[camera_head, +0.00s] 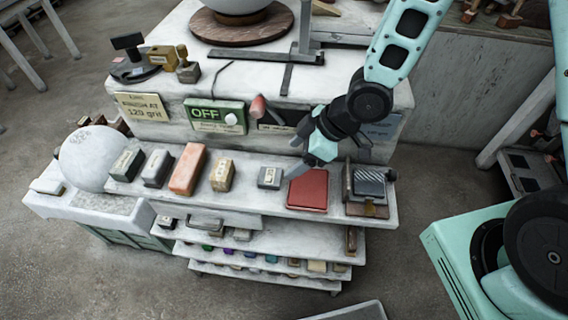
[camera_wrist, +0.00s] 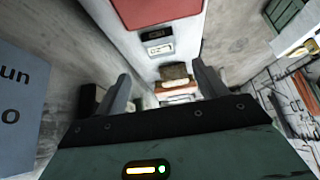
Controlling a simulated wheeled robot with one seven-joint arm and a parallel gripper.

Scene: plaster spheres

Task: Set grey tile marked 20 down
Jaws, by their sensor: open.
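A small grey tile (camera_head: 269,177) with a pale label stands on the upper shelf, just left of a red pad (camera_head: 307,188). It also shows in the wrist view (camera_wrist: 157,36), beside the red pad (camera_wrist: 158,8); I cannot read its number for sure. My gripper (camera_head: 308,155) is above the shelf, over the area between that tile and the red pad. In the wrist view its two fingers (camera_wrist: 162,74) are apart, with nothing between them. The tile stands clear of the fingers.
A tan block (camera_head: 222,174), an orange block (camera_head: 188,168) and grey blocks (camera_head: 157,167) stand in a row to the left. A ridged metal block (camera_head: 369,184) is at the right. A white sphere (camera_head: 100,158) sits at the left. A green OFF sign (camera_head: 214,116) stands behind.

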